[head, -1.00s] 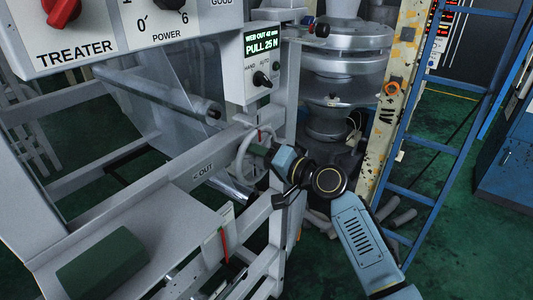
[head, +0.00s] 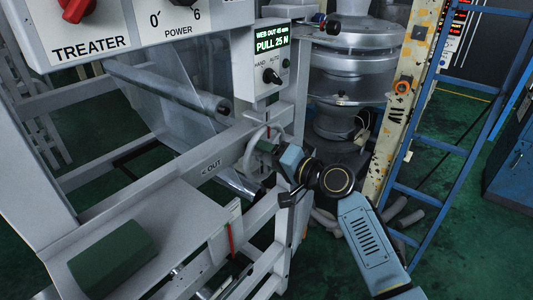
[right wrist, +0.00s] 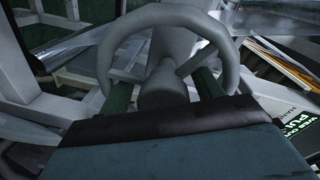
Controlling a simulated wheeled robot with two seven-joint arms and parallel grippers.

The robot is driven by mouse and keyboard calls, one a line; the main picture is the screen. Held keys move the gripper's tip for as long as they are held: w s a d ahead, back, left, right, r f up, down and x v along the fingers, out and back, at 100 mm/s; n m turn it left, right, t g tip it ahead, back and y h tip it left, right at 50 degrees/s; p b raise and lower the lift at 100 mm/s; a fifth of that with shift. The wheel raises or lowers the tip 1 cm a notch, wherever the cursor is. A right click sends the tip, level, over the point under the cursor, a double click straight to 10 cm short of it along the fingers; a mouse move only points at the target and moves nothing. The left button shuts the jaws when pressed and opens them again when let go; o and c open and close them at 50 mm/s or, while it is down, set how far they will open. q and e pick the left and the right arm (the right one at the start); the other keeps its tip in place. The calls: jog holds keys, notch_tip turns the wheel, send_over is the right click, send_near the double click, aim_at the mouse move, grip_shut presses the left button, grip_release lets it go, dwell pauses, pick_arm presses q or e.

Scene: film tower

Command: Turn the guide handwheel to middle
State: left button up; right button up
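The guide handwheel (head: 247,154) is a light grey ring on the grey frame, beside the OUT label (head: 211,166). My right gripper (head: 268,148) is at the wheel's right side and hides part of it. In the right wrist view the rim (right wrist: 228,45) arches across the top, with the thick hub (right wrist: 163,88) below it. My right gripper's two green fingers (right wrist: 163,84) stand apart, one on each side of the hub, with gaps showing. The display (head: 271,40) reads PULL 25 N, with a small WEB OUT line above. My left gripper is not in view.
A HAND/AUTO switch (head: 271,76) sits under the display. A red TREATER knob (head: 76,9) is on the upper left panel. A clear web runs by a grey roller (head: 180,92). A blue ladder (head: 440,145) and a yellow post (head: 402,95) stand right of my arm.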

jog(key=shift+r, duration=0.15)
jog(key=shift+s+d, duration=0.3)
jog(key=shift+d, duration=0.3)
jog(key=b+v, duration=0.1)
jog(key=v, duration=1.1)
jog(key=shift+b, duration=0.35)
jog(key=shift+s, duration=0.1)
